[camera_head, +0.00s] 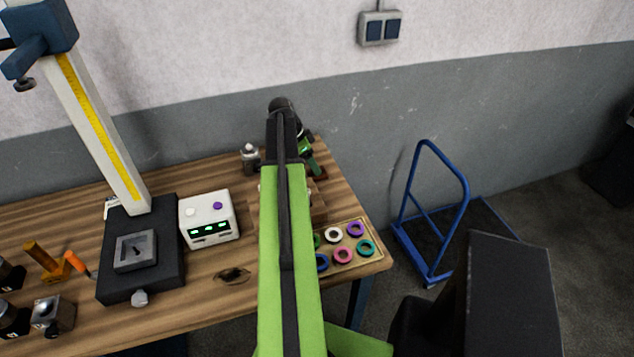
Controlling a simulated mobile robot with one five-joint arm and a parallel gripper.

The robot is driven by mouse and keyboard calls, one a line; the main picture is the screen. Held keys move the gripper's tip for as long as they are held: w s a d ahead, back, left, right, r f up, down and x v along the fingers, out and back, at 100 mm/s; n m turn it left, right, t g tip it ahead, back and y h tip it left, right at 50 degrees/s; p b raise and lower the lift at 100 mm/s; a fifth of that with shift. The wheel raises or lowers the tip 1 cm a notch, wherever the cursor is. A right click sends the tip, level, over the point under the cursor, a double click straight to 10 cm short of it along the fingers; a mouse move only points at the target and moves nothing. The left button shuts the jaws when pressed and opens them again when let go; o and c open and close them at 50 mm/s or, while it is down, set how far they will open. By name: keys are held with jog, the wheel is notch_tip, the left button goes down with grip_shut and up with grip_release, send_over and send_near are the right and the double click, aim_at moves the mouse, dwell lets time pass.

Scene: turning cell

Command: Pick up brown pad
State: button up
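A small flat dark-brown piece (232,275) lies on the wooden bench, just left of my green arm and in front of the white box. I cannot tell whether it is the brown pad. Another brown surface (318,208) shows in part at the right edge of my arm, behind the ring tray; my arm hides the rest. My arm crosses the middle of the picture and covers part of the bench. My gripper's fingers do not show, so I see no contact with anything.
A tan tray (366,268) with several coloured rings lies at the bench's (195,312) right end. A white box (209,217) with green displays stands beside a tall height gauge (95,125). Metal blocks and orange-handled tools lie at left. A blue trolley (432,215) stands on the floor at right.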

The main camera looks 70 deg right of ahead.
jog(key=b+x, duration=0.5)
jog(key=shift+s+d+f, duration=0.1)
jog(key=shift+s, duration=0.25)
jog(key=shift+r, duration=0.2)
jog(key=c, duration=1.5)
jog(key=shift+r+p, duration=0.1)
jog(key=shift+p, duration=0.25)
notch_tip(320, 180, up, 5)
jog(key=p, duration=0.4)
jog(key=shift+p, duration=0.35)
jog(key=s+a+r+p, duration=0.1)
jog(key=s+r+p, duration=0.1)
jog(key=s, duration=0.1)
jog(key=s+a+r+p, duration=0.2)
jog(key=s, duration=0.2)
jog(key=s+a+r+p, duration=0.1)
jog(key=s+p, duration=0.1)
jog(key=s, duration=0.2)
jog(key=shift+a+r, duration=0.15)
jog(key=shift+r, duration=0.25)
